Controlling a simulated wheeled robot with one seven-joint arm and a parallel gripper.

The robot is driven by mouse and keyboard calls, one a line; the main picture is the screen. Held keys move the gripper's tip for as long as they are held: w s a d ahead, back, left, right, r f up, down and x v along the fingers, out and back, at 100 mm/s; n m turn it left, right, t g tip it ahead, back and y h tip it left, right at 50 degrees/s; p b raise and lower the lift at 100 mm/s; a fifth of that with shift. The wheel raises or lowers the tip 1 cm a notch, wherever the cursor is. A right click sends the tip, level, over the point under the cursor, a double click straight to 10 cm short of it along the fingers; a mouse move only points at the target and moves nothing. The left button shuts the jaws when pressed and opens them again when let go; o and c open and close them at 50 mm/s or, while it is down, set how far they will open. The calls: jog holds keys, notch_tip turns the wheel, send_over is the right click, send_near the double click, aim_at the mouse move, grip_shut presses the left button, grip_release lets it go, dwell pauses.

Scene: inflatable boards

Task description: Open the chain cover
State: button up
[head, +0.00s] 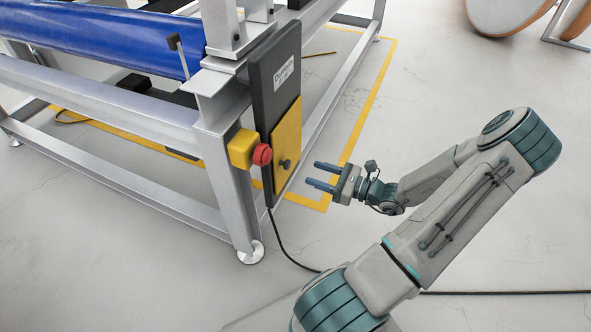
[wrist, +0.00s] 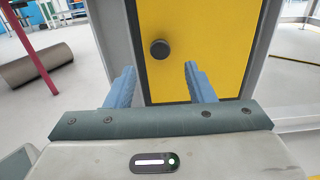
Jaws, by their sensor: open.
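The chain cover is a yellow panel (head: 287,145) set in the lower part of a dark upright housing (head: 276,75) on the machine frame. It looks closed. A dark round knob (head: 285,165) sticks out from its lower part. My gripper (head: 318,175) is open and empty, just right of the knob and apart from it. In the wrist view the yellow panel (wrist: 195,45) fills the upper middle. The knob (wrist: 160,49) shows beyond and between the two blue fingers (wrist: 158,85), nearer the left one.
A yellow box with a red button (head: 262,154) sits on the frame leg left of the cover. The grey metal frame (head: 225,150) carries a blue roller (head: 110,35). A black cable (head: 285,250) runs along the floor.

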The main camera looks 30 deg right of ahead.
aim_at(289, 165)
jog(key=b+x, duration=0.2)
jog(key=x, duration=0.5)
jog(key=shift+w+a, duration=0.15)
jog(key=shift+w, duration=0.05)
grip_shut()
